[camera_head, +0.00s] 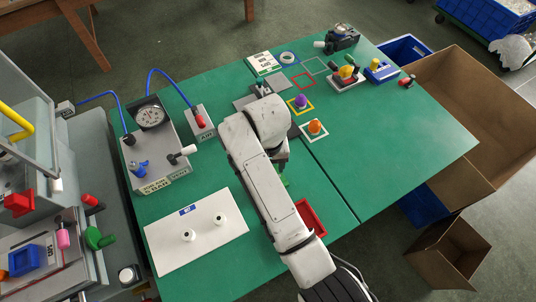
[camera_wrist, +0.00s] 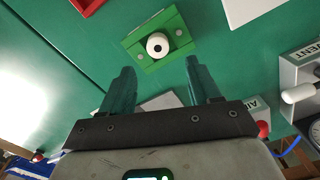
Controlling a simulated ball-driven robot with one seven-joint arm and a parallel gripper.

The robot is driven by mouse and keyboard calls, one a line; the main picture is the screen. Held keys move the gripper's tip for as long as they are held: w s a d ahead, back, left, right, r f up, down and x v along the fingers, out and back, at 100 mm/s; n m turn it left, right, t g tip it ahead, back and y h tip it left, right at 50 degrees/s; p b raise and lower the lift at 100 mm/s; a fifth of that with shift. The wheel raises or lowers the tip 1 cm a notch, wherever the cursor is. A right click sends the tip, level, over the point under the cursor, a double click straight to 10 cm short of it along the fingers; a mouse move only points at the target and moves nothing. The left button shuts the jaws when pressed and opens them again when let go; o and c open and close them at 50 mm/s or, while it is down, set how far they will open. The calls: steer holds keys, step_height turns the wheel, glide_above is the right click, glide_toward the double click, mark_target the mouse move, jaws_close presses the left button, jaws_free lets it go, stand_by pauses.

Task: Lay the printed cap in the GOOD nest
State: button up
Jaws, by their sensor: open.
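A green block (camera_wrist: 134,43) lies on the table in the wrist view, with a small metal disc at each side. A round white cap (camera_wrist: 157,45) with a dark centre sits at the middle of the block; I cannot tell whether the dark spot is print. My gripper (camera_wrist: 160,78) is open and empty, its two dark teal fingers pointing towards the block, with the cap ahead of the gap and apart from both fingers. In the head view my arm hides the cap, most of the green block (camera_head: 284,180) and the fingers. No GOOD label is readable.
A white board (camera_head: 165,252) with two round white pieces lies left of my arm. A red tray (camera_head: 322,229) is just right of it. A gauge box (camera_head: 148,165) and an AIR box (camera_head: 200,130) stand behind. Coloured knobs (camera_head: 302,101) stand further back. The right table is mostly clear.

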steer(key=shift+d+r, duration=0.1)
steer(key=shift+r, duration=2.5)
steer(key=shift+d+f, duration=0.1)
steer(key=s+d+f+m, duration=0.1)
steer(key=s+d+f, duration=0.3)
steer(key=d, duration=0.4)
steer(key=s+d+f+m, duration=0.1)
steer(key=s+d+f, duration=0.25)
steer(key=d, duration=0.55)
steer(key=s+d, duration=0.6)
steer(key=s, duration=0.3)
steer(key=s+d+r+m+t, duration=0.1)
steer(key=s+d, duration=0.6)
steer(key=s, duration=0.3)
steer(key=shift+d, duration=0.25)
